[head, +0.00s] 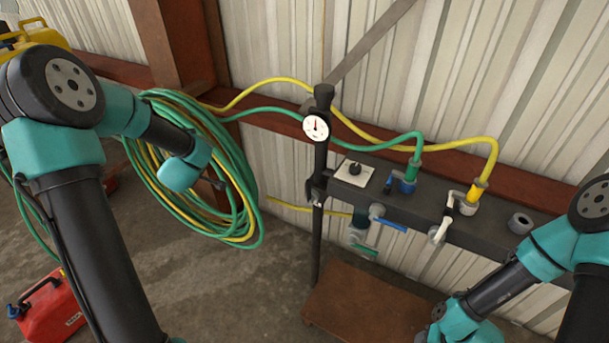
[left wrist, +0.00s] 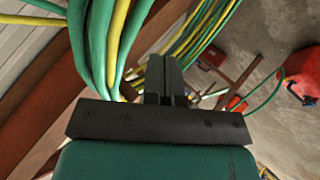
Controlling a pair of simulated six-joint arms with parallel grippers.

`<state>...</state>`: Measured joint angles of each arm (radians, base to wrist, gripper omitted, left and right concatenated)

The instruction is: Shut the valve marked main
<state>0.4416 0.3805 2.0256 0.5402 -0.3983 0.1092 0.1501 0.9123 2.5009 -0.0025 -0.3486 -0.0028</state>
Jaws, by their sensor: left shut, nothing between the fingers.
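A dark manifold bar (head: 420,205) runs along the wall with several valves. A blue-handled valve (head: 403,186) sits under the green hose, and a white-handled valve (head: 462,203) under the yellow hose. On the bar's front are a blue lever valve (head: 390,225) and a white-handled valve (head: 439,231); a green lever (head: 364,251) hangs lower. I can read no "main" mark. My left gripper (head: 217,184) is in front of the hose coil, well left of the valves; the left wrist view shows its fingers (left wrist: 165,80) shut and empty. My right arm is at lower right, its fingers out of sight.
A hose coil (head: 242,205) hangs on the wall beside my left gripper. A gauge (head: 316,127) on a dark post stands left of the bar. A brown bench (head: 365,305) is below. Red cans (head: 52,305) and a yellow one (head: 36,33) are at left.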

